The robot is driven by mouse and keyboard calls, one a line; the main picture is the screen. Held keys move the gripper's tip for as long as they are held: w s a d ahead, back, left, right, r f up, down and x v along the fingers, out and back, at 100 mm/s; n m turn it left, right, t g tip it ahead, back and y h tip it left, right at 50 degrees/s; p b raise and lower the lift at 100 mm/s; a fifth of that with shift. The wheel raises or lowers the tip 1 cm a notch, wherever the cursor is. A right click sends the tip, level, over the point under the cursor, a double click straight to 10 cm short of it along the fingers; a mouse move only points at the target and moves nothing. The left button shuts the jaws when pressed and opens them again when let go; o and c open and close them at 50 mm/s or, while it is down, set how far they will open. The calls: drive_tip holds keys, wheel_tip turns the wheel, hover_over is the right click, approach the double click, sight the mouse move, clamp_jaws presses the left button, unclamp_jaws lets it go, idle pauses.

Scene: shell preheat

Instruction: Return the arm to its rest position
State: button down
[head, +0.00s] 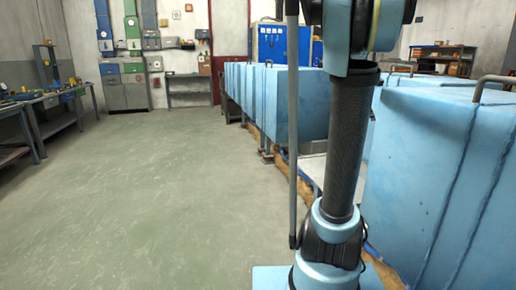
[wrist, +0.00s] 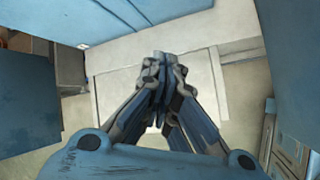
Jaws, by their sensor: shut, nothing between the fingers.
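My gripper (wrist: 160,62) shows in the wrist view with its fingers pressed together and nothing between them. It hangs over a pale flat surface (wrist: 115,103) between blue blocks. In the head view my arm stands upright at the right of the middle, and my gripper is out of that picture.
Large blue blocks with metal handles stand in a row (head: 302,100) behind my arm, and a big one (head: 430,170) fills the right. A workbench (head: 50,100) lines the left wall. Grey cabinets (head: 125,90) stand at the back. The green floor (head: 160,190) at left is clear.

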drive_tip(key=s+a+f+m+t+y, duration=0.1)
drive_tip(key=s+a+f+m+y, duration=0.1)
drive_tip(key=s+a+f+m, duration=0.5)
drive_tip(key=s+a+f+m+t+y, duration=0.1)
drive_tip(key=s+a+f+m+y, duration=0.15)
drive_tip(key=a, duration=0.95)
drive_tip(key=s+a+f+m+t+y, duration=0.1)
drive_tip(key=s+a+f+m+y, duration=0.1)
drive_tip(key=s+a+f+m, duration=0.5)
drive_tip(key=s+a+f+n+g, duration=0.1)
drive_tip(key=s+f+g, duration=0.4)
drive_tip(key=s, duration=0.8)
wheel_tip(320, 180, down, 3)
drive_tip(key=shift+s+a+f, duration=0.1)
drive_tip(key=shift+s+a, duration=0.3)
drive_tip(key=shift+a, duration=0.15)
drive_tip(key=shift+s+n, duration=0.1)
drive_tip(key=shift+n, duration=0.15)
